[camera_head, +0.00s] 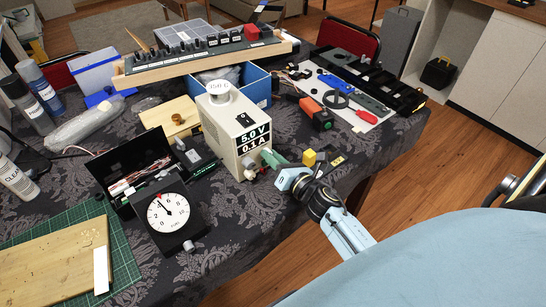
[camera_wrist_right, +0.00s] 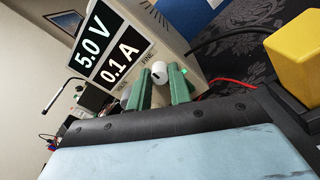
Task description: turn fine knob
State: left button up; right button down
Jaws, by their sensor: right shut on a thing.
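The beige power supply (camera_head: 217,118) stands on the table; its front reads 5.0 V and 0.1 A, and these readouts also show in the right wrist view (camera_wrist_right: 104,48). The fine knob (camera_wrist_right: 158,70) is a small pale knob below the "FINE" label on that front. My right gripper (camera_head: 270,159) reaches the lower front from the right, its green fingers on either side of the fine knob in the right wrist view (camera_wrist_right: 161,87), shut on it. In the head view the fingers hide the fine knob. My left gripper is not in view.
A yellow block (camera_head: 309,158) lies close to my right gripper. A black dial gauge (camera_head: 168,216) stands at the front left of the supply. A blue box (camera_head: 257,84) is behind it, and an orange-and-black device (camera_head: 317,113) lies to the right. A red cable runs near the supply.

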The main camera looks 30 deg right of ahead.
jog(key=m, duration=0.6)
jog(key=shift+p, duration=0.35)
jog(key=m, duration=0.2)
jog(key=shift+f+m, duration=0.1)
jog(key=shift+m, duration=0.2)
jog(key=m+p, duration=0.1)
jog(key=m, duration=0.1)
jog(key=shift+m, duration=0.3)
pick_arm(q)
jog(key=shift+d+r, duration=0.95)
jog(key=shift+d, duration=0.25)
pick_arm(e)
jog(key=shift+m, duration=0.3)
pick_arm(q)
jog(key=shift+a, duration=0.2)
pick_arm(e)
jog(key=c, duration=1.3)
grip_release()
